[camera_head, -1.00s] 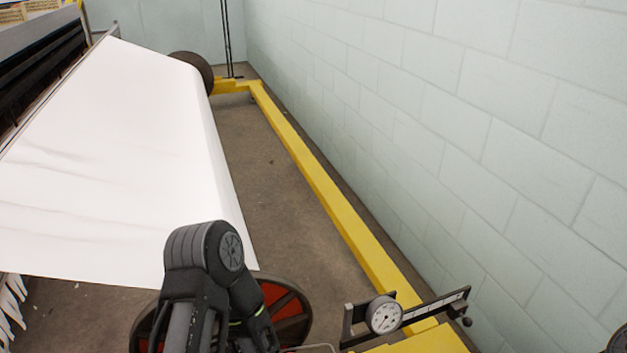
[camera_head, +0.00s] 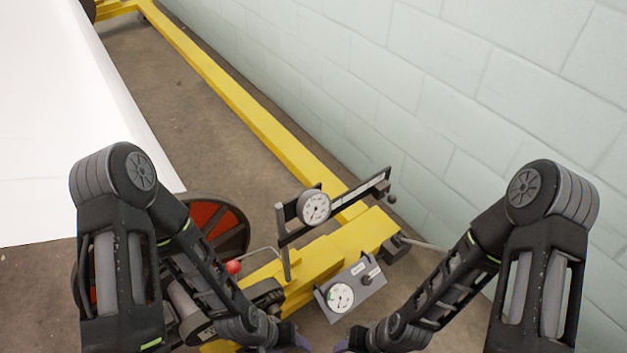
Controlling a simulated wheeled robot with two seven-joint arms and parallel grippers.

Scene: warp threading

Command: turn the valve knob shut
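A small dark knob (camera_head: 366,281) sits on a grey panel (camera_head: 376,287) with small labels, on the yellow frame at lower centre. It looks like the valve knob; its turned position is too small to read. A round white gauge (camera_head: 341,297) is beside it on the left. My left gripper (camera_head: 303,343) is at the bottom edge, below and left of the panel. My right gripper (camera_head: 342,346) is at the bottom edge, just below the gauge. Both are apart from the knob. Their fingers are mostly cut off, so their opening does not show.
A larger dial (camera_head: 315,207) on a dark bracket with a bar (camera_head: 356,195) stands behind the panel. A red ball-ended lever (camera_head: 233,267) and a red-and-black wheel (camera_head: 215,228) are at left. The yellow beam (camera_head: 240,100) runs back along the block wall (camera_head: 400,70).

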